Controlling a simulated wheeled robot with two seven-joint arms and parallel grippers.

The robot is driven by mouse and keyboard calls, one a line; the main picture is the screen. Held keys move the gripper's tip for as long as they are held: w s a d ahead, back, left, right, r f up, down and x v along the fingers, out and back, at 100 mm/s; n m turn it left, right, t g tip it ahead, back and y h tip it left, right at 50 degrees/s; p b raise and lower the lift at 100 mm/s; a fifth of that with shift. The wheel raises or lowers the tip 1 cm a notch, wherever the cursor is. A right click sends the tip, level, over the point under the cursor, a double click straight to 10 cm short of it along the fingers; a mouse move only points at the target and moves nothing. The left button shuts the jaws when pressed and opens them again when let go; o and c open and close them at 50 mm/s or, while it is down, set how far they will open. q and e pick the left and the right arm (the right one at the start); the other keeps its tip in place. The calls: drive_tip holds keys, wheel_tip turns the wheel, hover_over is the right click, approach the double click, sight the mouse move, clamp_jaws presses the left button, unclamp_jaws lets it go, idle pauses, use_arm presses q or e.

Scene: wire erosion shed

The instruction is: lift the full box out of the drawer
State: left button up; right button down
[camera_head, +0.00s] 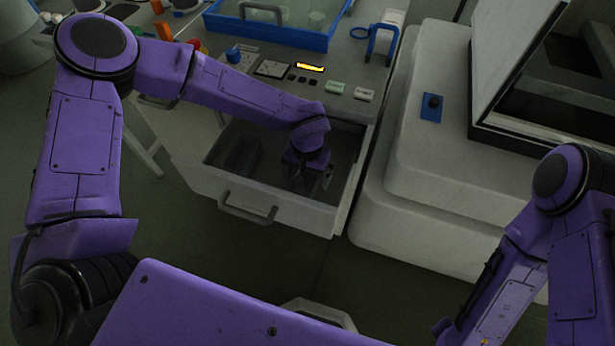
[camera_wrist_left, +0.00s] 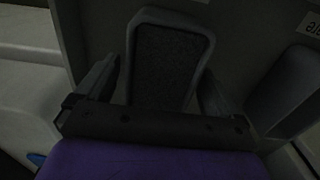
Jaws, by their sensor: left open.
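The drawer (camera_head: 285,212) is pulled open under the bench. My left gripper (camera_head: 309,182) is down inside its right part, pointing downward. In the left wrist view a box with a pale grey rim (camera_wrist_left: 207,48) and dark, grainy contents stands between the two fingers of my left gripper (camera_wrist_left: 160,88). The fingers are open, one on each side, and I cannot tell whether they touch it. A second dark grey box (camera_wrist_left: 288,88) is at the right of that view; its inside is hard to see. In the head view a dark box (camera_head: 243,157) shows in the drawer's left part. My right gripper is out of view.
The drawer's front has a grey handle (camera_head: 248,206). A rounded white machine (camera_head: 450,150) stands close on the right. The floor before the drawer is clear.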

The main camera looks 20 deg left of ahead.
use_arm(q)
drive_tip(key=shift+s+f, duration=0.1)
drive_tip(key=shift+f, duration=0.4)
drive_tip(key=c, duration=1.3)
drive_tip(key=shift+r, duration=0.15)
drive_tip(key=shift+c, duration=0.5)
